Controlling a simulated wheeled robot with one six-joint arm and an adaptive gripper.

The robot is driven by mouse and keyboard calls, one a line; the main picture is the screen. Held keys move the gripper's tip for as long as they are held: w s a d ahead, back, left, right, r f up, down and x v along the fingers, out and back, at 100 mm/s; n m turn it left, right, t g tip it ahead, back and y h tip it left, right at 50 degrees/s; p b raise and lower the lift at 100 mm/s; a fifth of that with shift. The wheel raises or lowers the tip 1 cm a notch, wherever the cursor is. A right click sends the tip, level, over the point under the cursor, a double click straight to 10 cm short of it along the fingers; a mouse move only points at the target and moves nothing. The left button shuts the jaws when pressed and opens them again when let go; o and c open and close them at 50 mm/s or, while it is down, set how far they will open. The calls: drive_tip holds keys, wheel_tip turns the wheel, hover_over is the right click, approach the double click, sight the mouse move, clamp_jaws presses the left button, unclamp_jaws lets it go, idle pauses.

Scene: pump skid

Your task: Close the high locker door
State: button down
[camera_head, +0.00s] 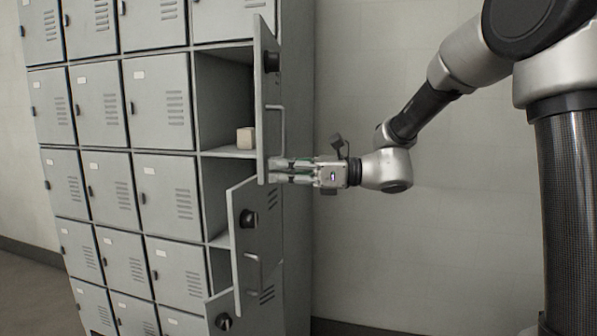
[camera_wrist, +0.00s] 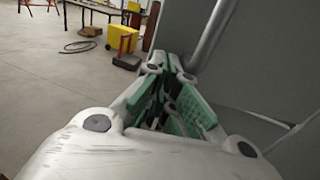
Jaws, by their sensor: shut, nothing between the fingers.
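The high locker door (camera_head: 266,80) stands open, swung out from its compartment, seen nearly edge-on in the head view. It has a black knob (camera_head: 271,61) and a bar handle (camera_head: 281,130). My gripper (camera_head: 275,171) is shut and empty, pointing left, with its fingertips at the door's lower part, just below the handle. I cannot tell whether they touch the door. In the wrist view the shut fingers (camera_wrist: 170,75) lie beside a grey panel (camera_wrist: 265,55) and a metal bar (camera_wrist: 210,35), which look like the door and its handle.
A small beige block (camera_head: 245,138) sits inside the open compartment. Below, a middle door (camera_head: 243,245) and a low door (camera_head: 222,312) also stand open. The other visible lockers on the left are shut. A plain wall (camera_head: 440,230) is behind. The wrist view shows open floor (camera_wrist: 60,85) and a yellow case (camera_wrist: 121,39).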

sight(265, 171)
drive_tip(key=shift+a, duration=0.2)
drive_tip(key=shift+a, duration=0.15)
drive_tip(key=shift+a, duration=0.2)
drive_tip(key=a+t, duration=0.1)
drive_tip(key=a, duration=0.1)
drive_tip(key=a+m+t, duration=0.1)
drive_tip(key=shift+a+m, duration=0.3)
drive_tip(key=shift+a, duration=0.1)
drive_tip(key=w+x, duration=0.1)
drive_tip(key=x, duration=1)
drive_tip(key=shift+w+f, duration=0.2)
drive_tip(key=shift+w, duration=0.1)
